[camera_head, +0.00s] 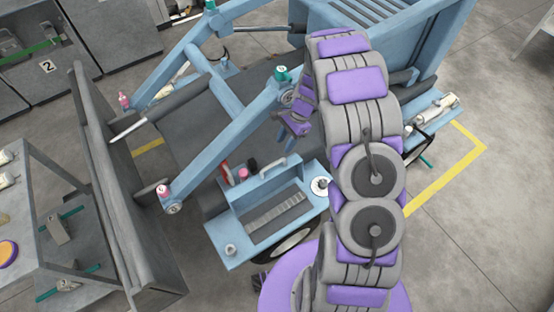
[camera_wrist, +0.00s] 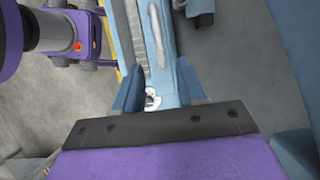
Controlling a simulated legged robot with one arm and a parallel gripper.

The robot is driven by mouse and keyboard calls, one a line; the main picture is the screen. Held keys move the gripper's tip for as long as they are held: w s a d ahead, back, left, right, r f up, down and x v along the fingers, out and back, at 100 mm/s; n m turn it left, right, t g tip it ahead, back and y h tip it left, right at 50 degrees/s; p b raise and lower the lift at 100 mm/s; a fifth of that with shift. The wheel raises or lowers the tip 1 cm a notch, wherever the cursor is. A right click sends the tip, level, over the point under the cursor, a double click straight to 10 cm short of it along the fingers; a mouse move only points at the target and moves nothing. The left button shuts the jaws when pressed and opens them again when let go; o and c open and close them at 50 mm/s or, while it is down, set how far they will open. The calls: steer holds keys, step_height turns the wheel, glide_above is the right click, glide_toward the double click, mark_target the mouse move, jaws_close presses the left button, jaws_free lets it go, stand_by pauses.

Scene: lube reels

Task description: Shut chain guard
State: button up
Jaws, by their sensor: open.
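A blue housing (camera_head: 235,222) on the blue machine has a grey ridged strip, which looks like a chain (camera_head: 275,213), showing in its top. A raised blue panel with a pale handle (camera_head: 280,168) along its far side looks like the chain guard; its exact angle is hard to tell. My gripper (camera_head: 286,130) is beyond this panel, apart from it, partly hidden by my arm. In the wrist view my gripper (camera_wrist: 158,88) is open, its two blue-grey fingers apart. Between and beyond them lies a blue part with a ridged grey strip (camera_wrist: 155,35). Nothing is held.
Blue sloping beams (camera_head: 235,130) of the machine stand left of my arm. A long grey panel (camera_head: 110,175) and a metal table (camera_head: 60,200) with small items are at the left. Grey floor (camera_head: 480,225) at the right is clear, with a yellow line.

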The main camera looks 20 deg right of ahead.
steer(key=b+x, duration=0.1)
steer(key=x, duration=0.8)
steer(key=shift+s+b, duration=0.1)
steer(key=shift+b, duration=0.3)
jaws_close()
